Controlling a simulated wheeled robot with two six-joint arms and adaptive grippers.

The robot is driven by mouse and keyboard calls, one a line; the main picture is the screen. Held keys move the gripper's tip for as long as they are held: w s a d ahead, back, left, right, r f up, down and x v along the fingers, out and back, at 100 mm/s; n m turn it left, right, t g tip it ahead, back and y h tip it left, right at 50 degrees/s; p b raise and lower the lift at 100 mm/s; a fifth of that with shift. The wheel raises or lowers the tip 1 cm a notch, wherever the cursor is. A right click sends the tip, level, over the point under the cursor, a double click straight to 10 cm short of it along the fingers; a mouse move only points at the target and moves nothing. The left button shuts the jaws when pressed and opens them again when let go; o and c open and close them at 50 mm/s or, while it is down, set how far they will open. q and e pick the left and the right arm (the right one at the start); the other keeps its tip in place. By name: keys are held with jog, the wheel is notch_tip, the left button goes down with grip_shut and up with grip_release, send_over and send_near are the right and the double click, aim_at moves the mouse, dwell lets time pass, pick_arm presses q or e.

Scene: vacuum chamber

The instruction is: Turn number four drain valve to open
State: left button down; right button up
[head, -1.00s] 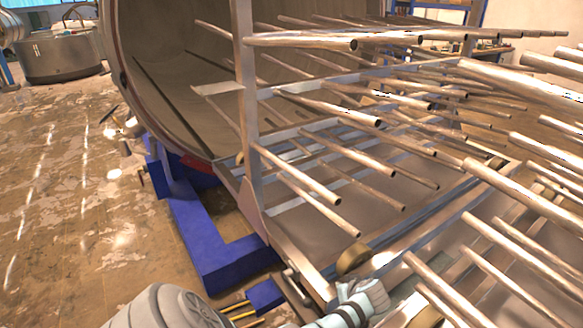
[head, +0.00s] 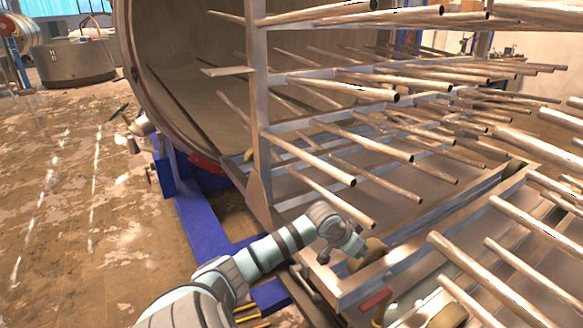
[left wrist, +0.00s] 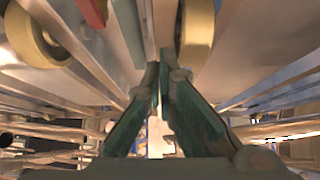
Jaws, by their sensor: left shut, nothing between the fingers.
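My left arm reaches in from the bottom of the head view, with its wrist above the front end of the metal rack frame. The left gripper shows in the left wrist view (left wrist: 160,75), its dark green fingers together with nothing between them. In the head view its fingers cannot be made out clearly. A metal fitting with a dark handle (head: 120,112) sits low beside the chamber's rim, at the left in the head view, well away from the gripper. It looks like a valve, but no number is readable. My right gripper is not in view.
The open round chamber (head: 180,110) stands behind a rack of many metal tubes (head: 335,140). A blue support (head: 205,225) lies below it. A brass wheel (head: 368,254) and a red block (head: 376,300) are close to my left wrist. Open floor (head: 60,200) lies at left.

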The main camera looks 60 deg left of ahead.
pick_arm(q)
jog(key=s+d+f+g+b, duration=0.1)
jog(key=s+d+f, duration=0.1)
jog(key=s+f, duration=0.6)
jog(key=s+d+f+g+y+b, duration=0.1)
jog(key=s+d+f+g, duration=0.1)
jog(key=s+f, duration=0.7)
jog(key=s+d+f+g+b, duration=0.1)
jog(key=s+d+f, duration=0.3)
jog(key=f, duration=1.7)
jog(key=s, duration=0.5)
jog(key=shift+f+n+g+b, duration=0.3)
jog(key=shift+n, duration=0.1)
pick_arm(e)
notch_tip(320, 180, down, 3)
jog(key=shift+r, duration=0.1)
pick_arm(q)
jog(key=shift+d, duration=0.1)
